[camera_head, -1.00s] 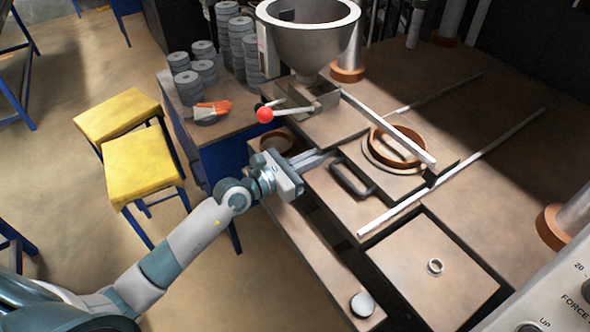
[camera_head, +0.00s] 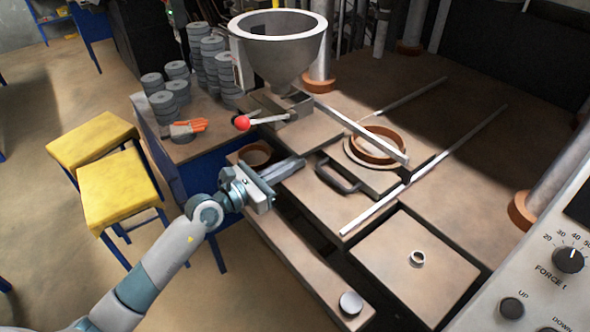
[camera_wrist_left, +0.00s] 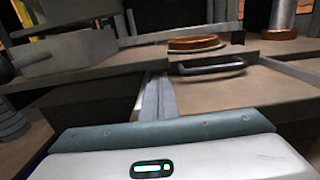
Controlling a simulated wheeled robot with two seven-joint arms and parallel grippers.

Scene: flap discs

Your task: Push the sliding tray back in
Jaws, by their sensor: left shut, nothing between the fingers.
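The sliding tray (camera_head: 376,180) is a flat brown plate between two pale rails, with a dark handle (camera_head: 338,176) at its near edge. A copper-coloured ring (camera_head: 379,146) sits on it. My left gripper (camera_head: 301,163) is shut and empty, just left of the handle and apart from it in the head view. In the left wrist view the closed fingers (camera_wrist_left: 157,98) point forward, with the handle (camera_wrist_left: 212,67) ahead to their right and the ring (camera_wrist_left: 195,43) beyond. My right gripper is out of view.
A grey hopper (camera_head: 278,50) and a red-knobbed lever (camera_head: 242,122) stand behind the gripper. Pale rails (camera_head: 425,170) flank the tray. A control panel (camera_head: 540,275) is at lower right. Stacked discs (camera_head: 213,60) and orange gloves (camera_head: 187,128) lie on a side table.

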